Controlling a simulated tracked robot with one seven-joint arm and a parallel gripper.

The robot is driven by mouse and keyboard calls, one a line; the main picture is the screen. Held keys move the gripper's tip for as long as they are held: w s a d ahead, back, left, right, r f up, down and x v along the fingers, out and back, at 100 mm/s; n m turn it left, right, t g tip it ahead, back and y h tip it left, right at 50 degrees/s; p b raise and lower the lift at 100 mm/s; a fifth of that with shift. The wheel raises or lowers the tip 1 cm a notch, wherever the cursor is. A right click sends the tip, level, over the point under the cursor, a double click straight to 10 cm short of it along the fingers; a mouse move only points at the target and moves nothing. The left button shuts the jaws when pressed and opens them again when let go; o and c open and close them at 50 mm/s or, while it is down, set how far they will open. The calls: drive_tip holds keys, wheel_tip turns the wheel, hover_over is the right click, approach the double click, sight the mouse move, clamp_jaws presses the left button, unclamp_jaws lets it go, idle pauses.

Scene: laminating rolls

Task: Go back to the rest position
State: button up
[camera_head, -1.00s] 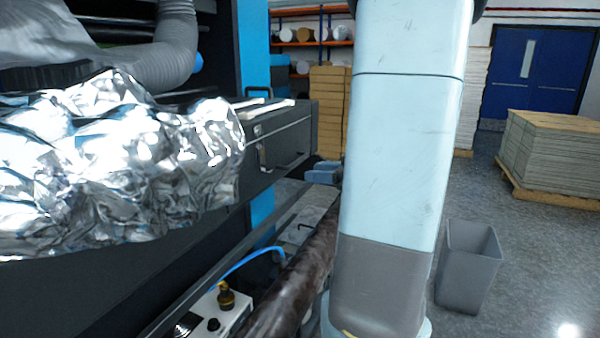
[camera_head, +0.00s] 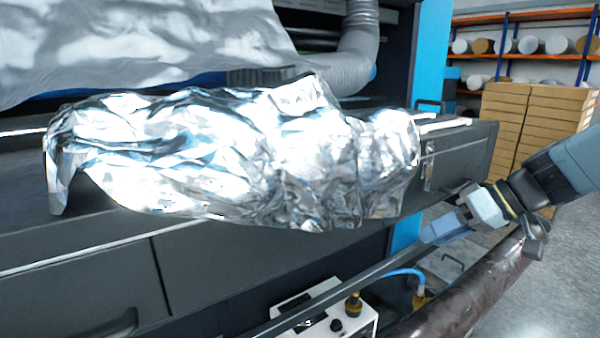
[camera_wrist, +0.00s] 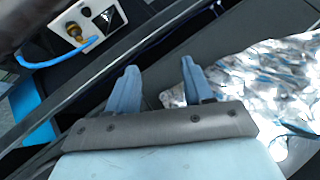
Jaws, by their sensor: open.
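My gripper (camera_head: 446,228) is at the right in the head view, beside the right end of the dark machine front and above a dark brown roll (camera_head: 470,288). In the wrist view my gripper (camera_wrist: 157,85) shows two blue-grey fingers spread apart with nothing between them. A crumpled heap of silver foil (camera_head: 250,155) lies on the machine's dark ledge, to the left of my gripper in the head view. The foil (camera_wrist: 265,85) also shows at the right of the wrist view, near the right finger.
A white control box (camera_head: 335,310) with a brass-coloured fitting and blue hose sits low under the ledge. A grey duct (camera_head: 357,55) hangs behind the foil. Stacked cartons (camera_head: 535,115) and a shelf of rolls (camera_head: 520,45) stand at the back right. Floor shows at far right.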

drive_tip(key=s+a+r+m+t+h, duration=0.1)
drive_tip(key=s+a+r+m+h, duration=0.1)
drive_tip(key=h, duration=0.6)
drive_tip(key=shift+s+r+m+t+h, duration=0.35)
drive_tip(key=shift+s+r+m, duration=0.45)
drive_tip(key=shift+s+m, duration=0.75)
drive_tip(key=shift+s, duration=0.1)
drive_tip(key=shift+c, duration=0.3)
